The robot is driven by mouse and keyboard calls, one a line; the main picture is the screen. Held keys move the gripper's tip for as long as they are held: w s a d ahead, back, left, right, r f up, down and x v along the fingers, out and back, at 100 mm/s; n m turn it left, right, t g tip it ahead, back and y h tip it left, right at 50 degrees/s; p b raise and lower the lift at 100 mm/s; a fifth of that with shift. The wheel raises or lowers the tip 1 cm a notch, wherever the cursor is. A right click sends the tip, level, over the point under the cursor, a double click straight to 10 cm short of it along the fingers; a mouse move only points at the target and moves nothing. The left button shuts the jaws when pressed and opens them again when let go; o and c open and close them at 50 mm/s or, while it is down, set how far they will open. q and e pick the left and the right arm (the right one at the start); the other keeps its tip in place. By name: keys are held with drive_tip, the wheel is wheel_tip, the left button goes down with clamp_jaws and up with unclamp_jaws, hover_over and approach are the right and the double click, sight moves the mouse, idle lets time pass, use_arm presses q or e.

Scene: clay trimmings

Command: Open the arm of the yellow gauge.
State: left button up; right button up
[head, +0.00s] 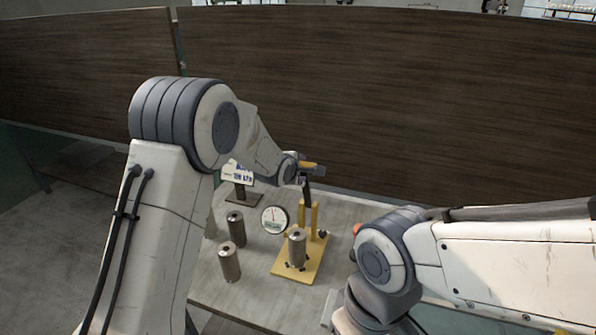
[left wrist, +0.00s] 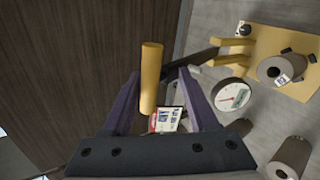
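The yellow gauge has a flat base (head: 314,262), a forked post (head: 314,215) and a round white dial (head: 273,219). Its dark arm (head: 306,190) rises steeply from the post to a yellow handle (head: 309,165). A metal cylinder (head: 297,248) stands on the base. My left gripper (left wrist: 160,75) is at the handle; in the left wrist view its purple fingers are apart, with the yellow handle (left wrist: 151,78) between them, closer to the left finger. I cannot tell whether they touch. My right arm reaches in at the lower right; its gripper is not visible.
Two more metal cylinders (head: 235,229) (head: 229,262) stand on the grey table (head: 240,300) left of the gauge. A small sign (head: 238,173) stands behind them. A red object (head: 357,229) is partly hidden by my right arm. A dark wood panel (head: 380,90) closes the back.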

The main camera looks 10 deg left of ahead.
use_arm(q)
drive_tip(key=b+v, duration=0.2)
drive_tip(key=v, duration=0.7)
drive_tip(key=shift+d, duration=0.2)
drive_tip(key=shift+s, duration=0.1)
drive_tip(key=s+d+f+m+g+b, duration=0.1)
drive_tip(key=s+f+m+g, duration=0.2)
drive_tip(key=s+m, duration=0.5)
drive_tip(key=s+d+f+m+g+y+b, duration=0.1)
drive_tip(key=s+f+m+g, duration=0.3)
drive_tip(key=s, duration=1.4)
drive_tip(key=s+d+f+m+g+b, duration=0.1)
drive_tip(key=s+f+m+g+b, duration=0.2)
drive_tip(key=s+m, duration=1)
drive_tip(key=shift+s+f+g+y, duration=0.3)
drive_tip(key=shift+s+f+g, duration=0.35)
drive_tip(key=shift+f, duration=0.3)
